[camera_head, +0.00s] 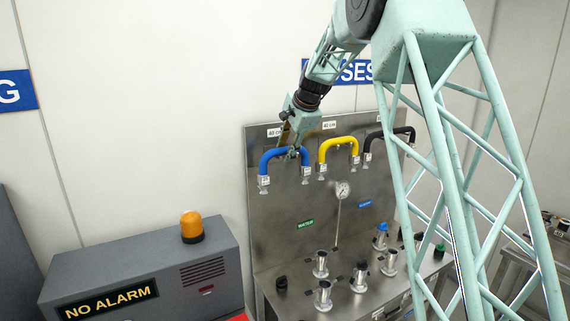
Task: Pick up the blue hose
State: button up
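The blue hose (270,156) hangs as an arch on the upper left of the upright metal panel, with a metal coupling at each end. My gripper (291,151) is at the top of the blue hose, right of its middle, reaching down from above. The fingers are small and partly merge with the hose and panel behind them. I cannot tell whether they touch the hose or are closed on it.
A yellow hose (338,142) and a black hose (390,133) hang to the right on the same panel (285,205). Several metal ports (323,297) and a gauge (342,190) are below. A grey cabinet (150,270) with an orange beacon (191,226) stands at left.

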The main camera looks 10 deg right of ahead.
jog(key=shift+w+a+f, duration=0.1)
jog(key=shift+w+f, duration=0.2)
jog(key=shift+f, duration=0.15)
jog(key=c, duration=1)
